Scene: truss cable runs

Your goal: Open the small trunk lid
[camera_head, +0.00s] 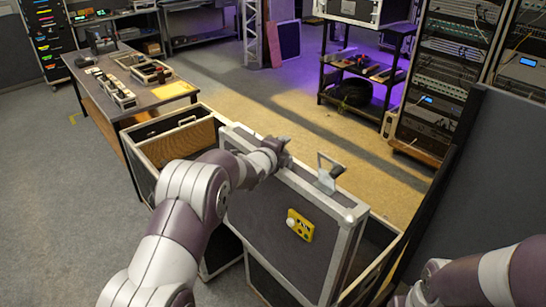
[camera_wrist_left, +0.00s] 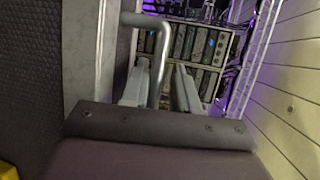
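A grey trunk panel with metal edging, which looks like the lid (camera_head: 262,200), stands steeply upright in the head view. It has a yellow plate (camera_head: 300,226) on its face and a grey handle (camera_head: 330,172) on its top edge. My left gripper (camera_head: 284,153) is at the top edge, left of that handle.
An open case section (camera_head: 185,143) with a brown inside lies left of the panel. A workbench (camera_head: 140,95) with small parts stands behind it at left. A dark shelf (camera_head: 358,85) and equipment racks (camera_head: 440,75) stand behind at right. A dark upright panel (camera_head: 475,165) closes off the right.

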